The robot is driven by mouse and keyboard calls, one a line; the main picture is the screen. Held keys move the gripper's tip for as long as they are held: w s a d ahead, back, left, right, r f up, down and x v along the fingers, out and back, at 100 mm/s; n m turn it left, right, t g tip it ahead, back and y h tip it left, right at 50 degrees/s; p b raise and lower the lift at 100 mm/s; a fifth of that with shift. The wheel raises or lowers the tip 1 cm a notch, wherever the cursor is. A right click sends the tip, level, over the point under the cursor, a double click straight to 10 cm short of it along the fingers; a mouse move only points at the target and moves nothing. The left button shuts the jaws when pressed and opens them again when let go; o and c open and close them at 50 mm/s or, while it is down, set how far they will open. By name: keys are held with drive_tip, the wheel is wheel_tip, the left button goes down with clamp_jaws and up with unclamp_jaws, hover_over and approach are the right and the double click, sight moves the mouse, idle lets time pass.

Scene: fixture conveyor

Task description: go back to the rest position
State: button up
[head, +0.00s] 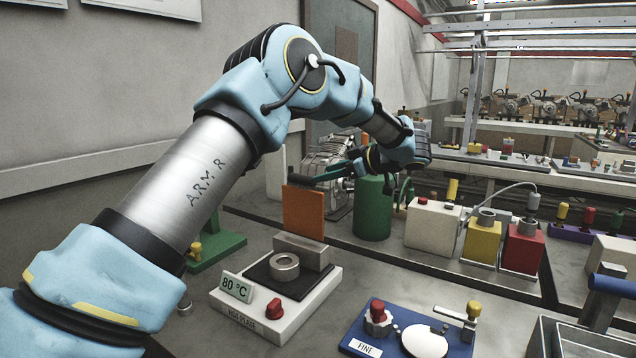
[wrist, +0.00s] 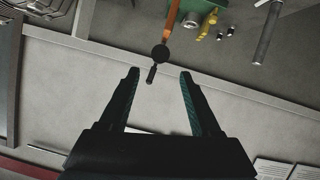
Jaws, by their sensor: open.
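My gripper (wrist: 160,75) is open in the wrist view, its two dark green fingers apart with nothing held between them.
A hot plate (head: 262,319) marked 80 °C holds a metal ring (head: 285,267). A blue unit (head: 374,348) marked FINE is at front right. White, yellow (head: 482,242) and red boxes (head: 523,250) stand along the right. A wall (head: 150,90) is behind my arm.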

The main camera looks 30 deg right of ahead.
drive_tip(key=shift+s+d+r, duration=0.1)
drive_tip(key=shift+s, duration=0.1)
idle(0.4)
drive_tip(key=w+a+r+t+h, duration=0.1)
drive_tip(key=w, duration=0.2)
drive_tip(key=w+a+r+m+t+h, duration=0.1)
drive_tip(key=w+a+r, duration=0.1)
drive_tip(key=w, duration=0.2)
drive_tip(key=w+a+r+m+t+h, duration=0.1)
drive_tip(key=w+a+r+h, duration=0.1)
drive_tip(key=w, duration=0.1)
drive_tip(key=shift+w, duration=0.35)
drive_tip(key=w+a+f+m+g+h, duration=0.25)
drive_tip(key=a+m+h, duration=0.25)
drive_tip(key=a, duration=0.5)
drive_tip(key=s+a+f+m+g, duration=0.25)
drive_tip(key=s+a+f, duration=0.2)
drive_tip(key=a, duration=0.55)
drive_tip(key=s+a+f+g+y, duration=0.1)
drive_tip(key=s+a+f+g, duration=0.3)
drive_tip(key=s+a, duration=0.7)
drive_tip(key=s+a+f+g+y, duration=0.2)
drive_tip(key=s+a+f+g, duration=0.2)
drive_tip(key=s+a+f, duration=0.3)
drive_tip(key=s+a+n, duration=0.1)
drive_tip(key=s+a, duration=0.4)
drive_tip(key=shift+s+f+g+b, duration=0.25)
drive_tip(key=shift+g+b, duration=0.15)
